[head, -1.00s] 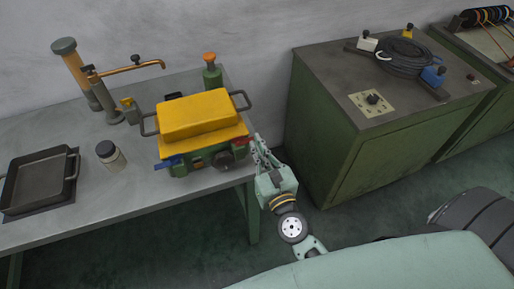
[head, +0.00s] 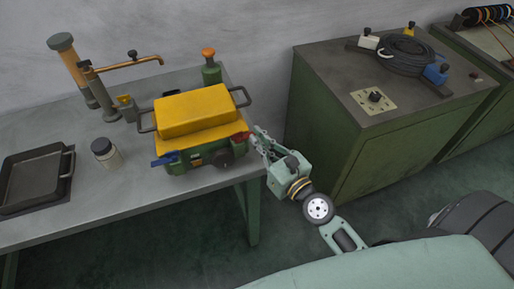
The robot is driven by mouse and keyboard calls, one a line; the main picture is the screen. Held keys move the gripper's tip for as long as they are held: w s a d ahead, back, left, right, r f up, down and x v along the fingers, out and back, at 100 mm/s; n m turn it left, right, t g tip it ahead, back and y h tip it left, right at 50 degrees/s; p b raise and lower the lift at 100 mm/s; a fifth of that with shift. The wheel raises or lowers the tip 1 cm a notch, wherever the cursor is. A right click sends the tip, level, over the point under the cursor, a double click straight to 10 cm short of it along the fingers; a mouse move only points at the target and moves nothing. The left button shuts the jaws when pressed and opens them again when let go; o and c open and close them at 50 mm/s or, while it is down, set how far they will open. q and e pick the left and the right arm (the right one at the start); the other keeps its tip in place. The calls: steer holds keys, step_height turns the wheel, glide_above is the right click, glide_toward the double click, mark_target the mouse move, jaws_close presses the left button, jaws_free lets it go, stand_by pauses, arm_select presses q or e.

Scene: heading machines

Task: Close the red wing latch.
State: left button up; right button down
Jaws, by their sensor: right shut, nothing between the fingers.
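The red wing latch (head: 239,137) is on the front right of a green machine (head: 203,158) with a yellow lid (head: 196,115). It sticks out to the right near the lid's lower edge. My right gripper (head: 256,139) is shut at the right of the machine, its fingertips close to the red latch. I cannot tell whether they touch it. A blue wing latch (head: 165,159) is at the machine's front left. My left gripper is not in view.
The machine stands on a grey table (head: 110,203) with a dark tray (head: 35,180), a jar (head: 106,153) and a copper spout (head: 128,63). A green cabinet (head: 340,135) with coiled cable (head: 400,58) stands at the right. A floor gap separates table and cabinet.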

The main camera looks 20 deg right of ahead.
steer(key=n+y+b, duration=0.1)
steer(key=w+n+g+y+b, duration=0.1)
steer(key=y+b, duration=0.1)
steer(key=w+n+y+b, duration=0.1)
steer(key=y, duration=0.1)
steer(key=shift+d+g, duration=0.4)
steer(key=shift+w, duration=0.15)
stand_by(0.4)
